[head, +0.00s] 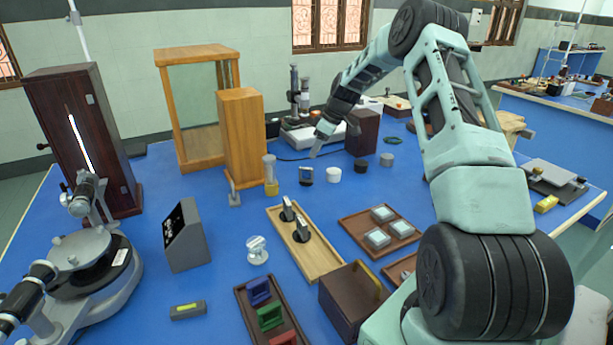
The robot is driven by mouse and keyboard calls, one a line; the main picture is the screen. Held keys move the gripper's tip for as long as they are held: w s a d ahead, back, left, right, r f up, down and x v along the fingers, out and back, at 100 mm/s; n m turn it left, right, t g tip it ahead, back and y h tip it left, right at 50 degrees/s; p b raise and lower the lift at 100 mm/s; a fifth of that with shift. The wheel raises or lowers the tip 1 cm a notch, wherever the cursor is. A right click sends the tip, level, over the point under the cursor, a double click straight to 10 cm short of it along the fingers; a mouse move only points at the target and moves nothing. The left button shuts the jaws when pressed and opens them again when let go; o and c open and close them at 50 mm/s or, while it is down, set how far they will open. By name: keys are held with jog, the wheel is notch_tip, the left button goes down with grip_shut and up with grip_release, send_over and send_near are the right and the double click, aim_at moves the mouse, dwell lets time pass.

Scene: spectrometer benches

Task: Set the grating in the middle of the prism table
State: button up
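The spectrometer stands at the left of the blue bench, and its round grey prism table (82,246) looks bare on top. I cannot tell for sure which piece is the grating. Two small dark upright mounted pieces (301,231) stand in a light wooden tray (318,264) at the middle of the bench, and they may be gratings. My gripper (316,150) is raised beyond that tray, pointing down and to the left, apart from these pieces. Its fingers are too small to tell whether they are open, and no held thing shows.
A dark slit-lamp housing (85,140) stands behind the spectrometer. A grey sloped box (186,236) and a clear round piece (257,251) stand between spectrometer and tray. A dark tray (247,314) holds coloured stands; a brown tray (358,229) holds clear-topped boxes. Small cylinders (333,175) stand below my gripper.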

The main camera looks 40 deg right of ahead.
aim_at(304, 181)
jog(key=p+x, duration=0.2)
jog(key=x, duration=0.8)
jog(key=shift+a+f, duration=0.1)
jog(key=shift+f, duration=0.1)
jog(key=shift+c, duration=0.4)
grip_shut()
